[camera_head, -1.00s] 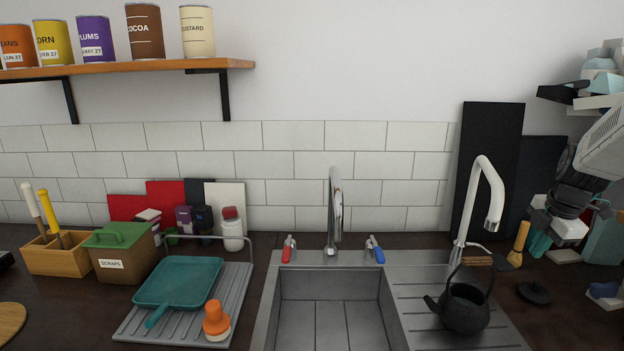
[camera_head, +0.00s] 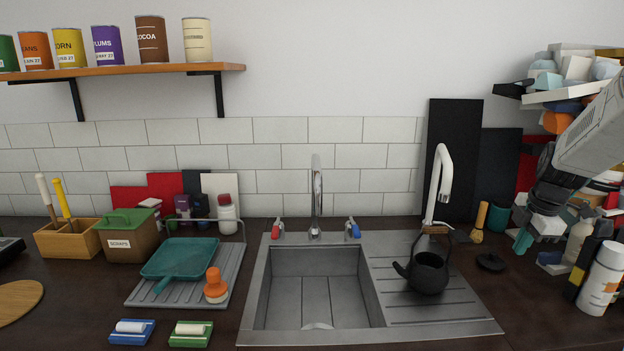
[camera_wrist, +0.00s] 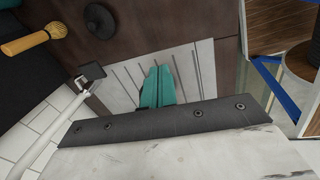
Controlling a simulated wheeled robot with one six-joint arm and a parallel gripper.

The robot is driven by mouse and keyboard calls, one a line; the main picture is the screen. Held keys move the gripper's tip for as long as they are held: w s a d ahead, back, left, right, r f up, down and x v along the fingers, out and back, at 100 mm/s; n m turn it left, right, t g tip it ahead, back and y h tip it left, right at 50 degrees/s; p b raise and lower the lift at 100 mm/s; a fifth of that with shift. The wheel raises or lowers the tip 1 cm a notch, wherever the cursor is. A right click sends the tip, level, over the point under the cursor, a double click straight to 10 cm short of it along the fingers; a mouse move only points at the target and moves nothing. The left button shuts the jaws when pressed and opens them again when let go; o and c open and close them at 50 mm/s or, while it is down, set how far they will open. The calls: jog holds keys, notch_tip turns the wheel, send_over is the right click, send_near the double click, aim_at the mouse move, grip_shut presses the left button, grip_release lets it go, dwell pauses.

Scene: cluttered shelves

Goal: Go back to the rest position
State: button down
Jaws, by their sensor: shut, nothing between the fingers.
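My gripper (camera_head: 524,241) is at the right of the head view, at the end of my arm, above the counter to the right of the sink. Its teal fingers also show in the wrist view (camera_wrist: 157,88), close together with nothing between them. In the wrist view they hang over the grey ribbed drainboard (camera_wrist: 130,72). A black kettle (camera_head: 428,272) with a brown handle stands on the drainboard right of the sink basin, apart from my gripper. A small black lid (camera_head: 490,262) lies on the counter between the kettle and my gripper.
A white tap (camera_head: 441,185) rises behind the drainboard, with a yellow-handled brush (camera_head: 479,222) beside it. A white bottle (camera_head: 602,278) and a crowded shelf (camera_head: 560,92) stand at the right near my arm. The sink basin (camera_head: 318,300) is empty.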

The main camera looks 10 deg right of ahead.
jog(key=s+a+r+m, duration=0.3)
jog(key=s+a+m, duration=0.5)
jog(key=s+a, duration=0.4)
jog(key=s+a+r+m+g, duration=0.1)
jog(key=s+a+r+m, duration=0.2)
jog(key=s+a+m, duration=0.4)
jog(key=s+a, duration=0.6)
jog(key=a, duration=0.4)
jog(key=shift+m, duration=0.4)
jog(key=c, duration=1.6)
grip_release()
jog(key=shift+s+a+r, duration=0.1)
jog(key=shift+s+a, duration=0.05)
jog(key=shift+a, duration=0.15)
jog(key=shift+c, duration=0.2)
jog(key=o, duration=1.5)
jog(key=shift+d, duration=0.1)
jog(key=shift+o, duration=0.7)
jog(key=w+d, duration=0.1)
jog(key=w+d+f+m+g, duration=0.1)
jog(key=w+d+m+y, duration=0.1)
jog(key=shift+d+f, duration=0.35)
jog(key=w+d+n+t+y, duration=0.2)
jog(key=w+d+n+t, duration=0.45)
jog(key=w+d, duration=1.2)
jog(key=a+r+x, duration=0.1)
jog(key=x, duration=1)
jog(key=shift+w+a+f, duration=0.2)
jog(key=shift+w+a, duration=0.1)
jog(key=shift+w, duration=0.15)
